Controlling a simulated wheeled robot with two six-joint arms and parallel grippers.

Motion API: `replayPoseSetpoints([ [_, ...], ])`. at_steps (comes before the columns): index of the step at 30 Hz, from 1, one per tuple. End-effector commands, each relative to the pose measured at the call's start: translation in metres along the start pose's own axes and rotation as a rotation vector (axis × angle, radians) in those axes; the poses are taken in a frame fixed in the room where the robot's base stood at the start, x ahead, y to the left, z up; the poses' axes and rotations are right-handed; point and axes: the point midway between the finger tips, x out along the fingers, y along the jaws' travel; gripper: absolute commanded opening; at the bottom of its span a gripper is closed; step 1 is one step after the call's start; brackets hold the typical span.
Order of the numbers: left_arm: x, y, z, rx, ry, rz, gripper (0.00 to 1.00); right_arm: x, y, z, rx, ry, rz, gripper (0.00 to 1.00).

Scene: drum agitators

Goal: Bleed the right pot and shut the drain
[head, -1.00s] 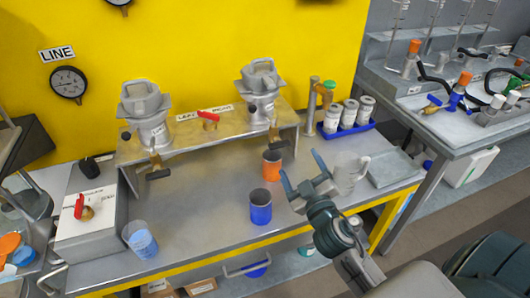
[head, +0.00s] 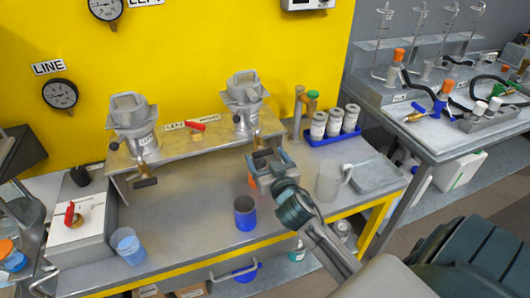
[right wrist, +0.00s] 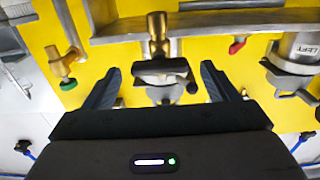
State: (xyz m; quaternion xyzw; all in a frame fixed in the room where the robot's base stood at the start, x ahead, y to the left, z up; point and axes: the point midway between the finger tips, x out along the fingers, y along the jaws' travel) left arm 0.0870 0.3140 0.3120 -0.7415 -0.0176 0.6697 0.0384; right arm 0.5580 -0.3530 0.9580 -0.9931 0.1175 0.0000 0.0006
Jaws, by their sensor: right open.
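The right pot (head: 243,108) is a grey lidded vessel at the right end of the raised metal shelf. Its drain has a brass body (right wrist: 158,30) and a black bar handle (right wrist: 160,67). My right gripper (head: 266,158) is open in front of this drain. In the right wrist view the handle shows between its two spread fingers (right wrist: 160,80), with gaps on both sides. An orange cup (head: 251,182) is mostly hidden behind the right gripper. The left pot (head: 136,135) stands at the shelf's other end, with its own drain handle (head: 145,183). My left gripper is not in view.
A blue-and-grey cup (head: 245,214) stands on the bench in front of the right gripper. A clear jug (head: 328,182) is to its right. A blue rack (head: 335,136) of white bottles is behind. A red valve (head: 196,126) sits mid-shelf. The bench's middle left is clear.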

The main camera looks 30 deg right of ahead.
Motion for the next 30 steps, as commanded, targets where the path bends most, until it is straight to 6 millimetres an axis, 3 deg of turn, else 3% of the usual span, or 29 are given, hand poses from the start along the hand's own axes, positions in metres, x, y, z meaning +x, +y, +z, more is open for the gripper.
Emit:
replayPoseSetpoints([
  [4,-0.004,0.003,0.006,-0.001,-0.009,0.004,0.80,0.011,0.000,-0.001,0.000,0.000,0.000,0.80],
  [13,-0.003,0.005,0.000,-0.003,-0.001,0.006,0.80,0.013,0.000,0.000,0.000,0.000,0.000,0.80],
  [20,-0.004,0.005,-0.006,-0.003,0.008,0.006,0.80,0.013,0.000,0.000,-0.001,0.000,0.000,0.35],
  [30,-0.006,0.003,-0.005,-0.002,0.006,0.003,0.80,0.012,0.000,0.000,-0.043,0.000,0.000,0.35],
])
